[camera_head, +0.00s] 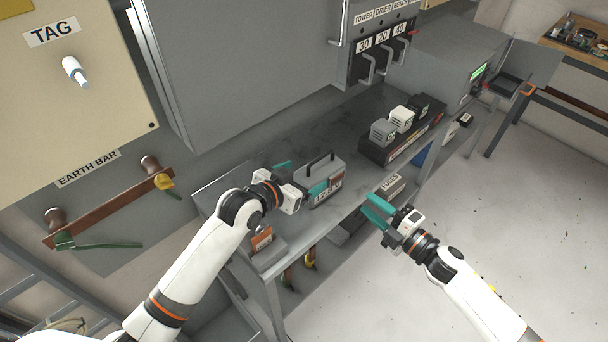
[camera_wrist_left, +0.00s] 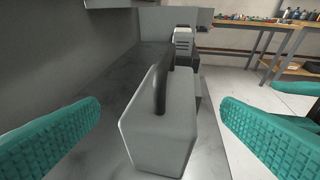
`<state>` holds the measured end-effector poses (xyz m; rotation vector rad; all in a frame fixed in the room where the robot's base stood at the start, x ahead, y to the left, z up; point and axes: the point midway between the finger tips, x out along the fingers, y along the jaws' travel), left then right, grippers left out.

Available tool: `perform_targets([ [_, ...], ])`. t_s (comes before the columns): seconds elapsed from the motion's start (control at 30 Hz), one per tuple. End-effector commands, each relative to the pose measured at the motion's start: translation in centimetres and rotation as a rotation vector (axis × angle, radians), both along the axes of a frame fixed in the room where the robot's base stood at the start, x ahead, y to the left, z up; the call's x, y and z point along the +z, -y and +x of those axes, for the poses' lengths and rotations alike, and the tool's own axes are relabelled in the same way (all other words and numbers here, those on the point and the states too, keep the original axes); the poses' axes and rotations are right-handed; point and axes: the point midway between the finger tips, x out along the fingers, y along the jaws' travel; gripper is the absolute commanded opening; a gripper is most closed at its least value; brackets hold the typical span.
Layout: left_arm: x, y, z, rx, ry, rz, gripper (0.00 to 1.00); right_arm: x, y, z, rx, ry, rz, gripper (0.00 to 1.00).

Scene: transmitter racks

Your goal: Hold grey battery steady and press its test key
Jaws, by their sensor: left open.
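The grey battery (camera_head: 322,180) stands upright on the grey bench, with a black carry handle on top and a label reading 12.5 V on its front. In the left wrist view the battery (camera_wrist_left: 160,130) stands between the two teal fingers, with a gap on each side. My left gripper (camera_head: 299,183) is open around the battery's near end. My right gripper (camera_head: 379,210) is off the bench's front edge, to the right of the battery, its teal fingers apart and empty. I cannot make out the test key.
A dark charger rack (camera_head: 402,140) with several small blocks stands further right on the bench (camera_head: 285,155). A fuses box (camera_head: 389,186) is below the bench edge. A grey cabinet (camera_head: 240,60) rises behind.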

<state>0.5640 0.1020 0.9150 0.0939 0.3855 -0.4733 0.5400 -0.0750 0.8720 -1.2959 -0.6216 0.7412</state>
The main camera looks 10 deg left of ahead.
Motion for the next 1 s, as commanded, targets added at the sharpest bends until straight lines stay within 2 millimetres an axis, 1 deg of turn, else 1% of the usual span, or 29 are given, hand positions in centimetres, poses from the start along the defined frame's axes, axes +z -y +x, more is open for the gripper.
perform_targets([
  [0.1,-0.41,0.49,0.94,0.0,0.0,0.001,0.88,0.0,0.0,0.0,0.0,0.0,0.0,0.36],
  [0.2,-0.58,0.69,1.31,0.0,0.0,0.0,0.88,0.0,-0.01,-0.01,0.0,0.0,0.0,0.36],
  [0.47,-0.64,0.76,1.4,0.0,0.001,0.0,0.88,0.0,-0.01,0.0,0.0,0.0,0.0,0.36],
  [0.5,-0.64,0.76,1.39,0.0,0.0,0.0,0.86,0.0,-0.01,0.0,0.0,0.0,0.0,0.36],
  [0.57,-0.65,0.76,1.39,0.0,0.0,0.0,0.76,0.0,-0.01,0.0,0.0,0.0,0.0,0.36],
  [0.9,-0.67,0.73,1.37,0.0,0.0,0.0,0.2,0.0,-0.01,0.0,0.0,0.0,0.0,0.36],
  [0.97,-0.67,0.74,1.36,0.0,-0.001,0.0,0.11,0.0,-0.01,0.0,0.0,0.0,0.0,0.36],
  [1.0,-0.7,0.74,1.36,0.0,-0.001,0.0,0.08,0.0,-0.01,0.0,0.0,0.0,0.0,0.36],
])
